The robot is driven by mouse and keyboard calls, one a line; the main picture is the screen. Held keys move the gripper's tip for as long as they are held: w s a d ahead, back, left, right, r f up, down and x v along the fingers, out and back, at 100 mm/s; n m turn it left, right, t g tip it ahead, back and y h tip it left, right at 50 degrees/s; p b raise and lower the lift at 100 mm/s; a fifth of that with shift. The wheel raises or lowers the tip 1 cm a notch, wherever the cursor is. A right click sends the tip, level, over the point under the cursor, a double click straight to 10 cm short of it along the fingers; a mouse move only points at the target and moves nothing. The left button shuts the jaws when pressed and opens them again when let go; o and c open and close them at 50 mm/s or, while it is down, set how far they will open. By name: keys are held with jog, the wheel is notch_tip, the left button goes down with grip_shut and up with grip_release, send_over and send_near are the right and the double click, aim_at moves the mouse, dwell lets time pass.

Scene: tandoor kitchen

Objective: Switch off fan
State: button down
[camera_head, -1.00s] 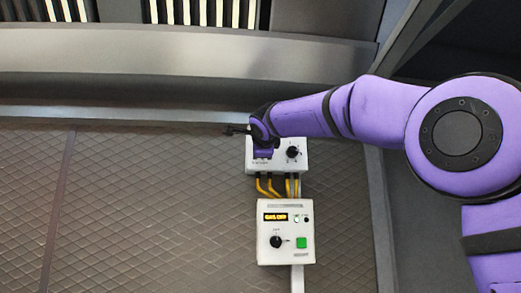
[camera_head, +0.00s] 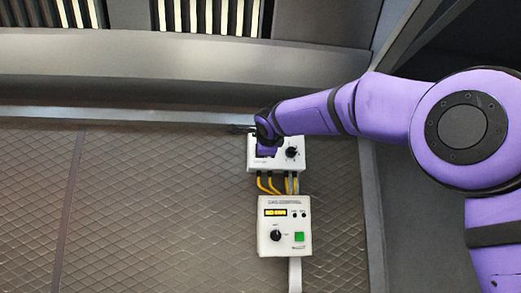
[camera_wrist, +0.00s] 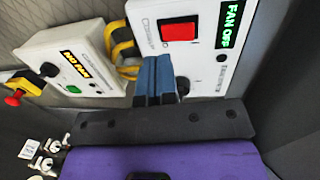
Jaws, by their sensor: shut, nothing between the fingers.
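The fan control box (camera_head: 300,166) is the upper white box on the wall in the head view, and it has a black knob (camera_head: 291,152). In the wrist view this box (camera_wrist: 204,68) shows a red rocker switch (camera_wrist: 180,31) and a green display (camera_wrist: 230,24) reading "FAN OFF". My gripper (camera_wrist: 153,62) is shut and empty, its blue fingers close in front of the box face below the red switch. They partly hide the dark knob (camera_wrist: 183,86). I cannot tell whether they touch the box. In the head view my gripper (camera_head: 266,143) covers the box's left part.
A second white box (camera_head: 286,245) sits below, joined by yellow cables (camera_head: 270,184). Its yellow display (camera_head: 275,213) seems to read "NO FAN". It has a black knob and green button. The wrist view shows a red-ended yellow handle (camera_wrist: 14,98). Quilted wall at left is clear.

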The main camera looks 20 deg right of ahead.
jog(key=s+a+f, duration=0.1)
jog(key=s, duration=0.7)
jog(key=shift+s+a+f, duration=0.15)
jog(key=shift+s+a, duration=0.15)
jog(key=shift+s, duration=0.1)
jog(key=s+d+f+n+g, duration=0.3)
jog(key=s+d+f+n, duration=0.15)
jog(key=s+f, duration=0.35)
jog(key=s+d+f+n+g, duration=0.25)
jog(key=s+f+n, duration=0.25)
jog(key=f, duration=0.6)
jog(key=s+f+n+g+y, duration=0.1)
jog(key=s+f+n, duration=0.4)
jog(key=s+f, duration=0.5)
jog(key=s+a+f+n+g+y, duration=0.1)
jog(key=s+f+n+g, duration=0.3)
jog(key=s+f, duration=0.5)
notch_tip(320, 180, down, 4)
jog(key=shift+s+r+n+y, duration=0.15)
jog(key=shift+s+n+y, duration=0.2)
jog(key=shift+n+y, duration=0.4)
jog(key=shift+g, duration=0.25)
